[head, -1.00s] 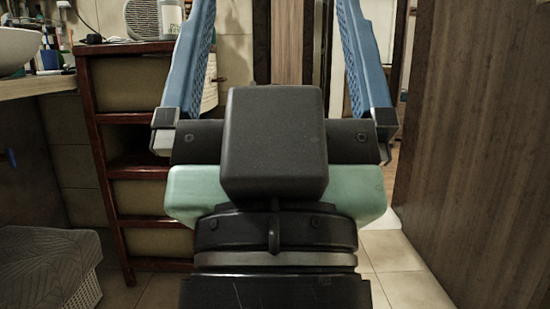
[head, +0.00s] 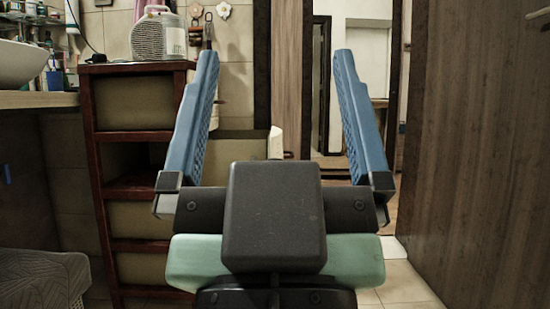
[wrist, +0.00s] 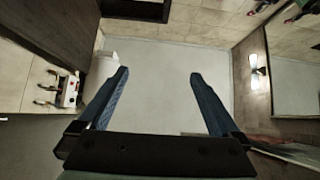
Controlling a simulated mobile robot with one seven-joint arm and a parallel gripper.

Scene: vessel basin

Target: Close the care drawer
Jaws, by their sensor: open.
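The wooden cabinet (head: 138,136) with red-brown frame and beige panels stands at the left in the head view. Its second level shows a dark gap. I cannot tell from a label whether this is the care drawer. In the wrist view my gripper (wrist: 159,73) is also open, with no drawer recognisable.
A white fan (head: 148,38) and a bottle (head: 174,36) stand on the cabinet top. A basin (head: 20,62) on a counter is at the far left, above a grey woven basket (head: 40,278). A brown wooden door (head: 480,150) stands at the right. Tiled floor shows between.

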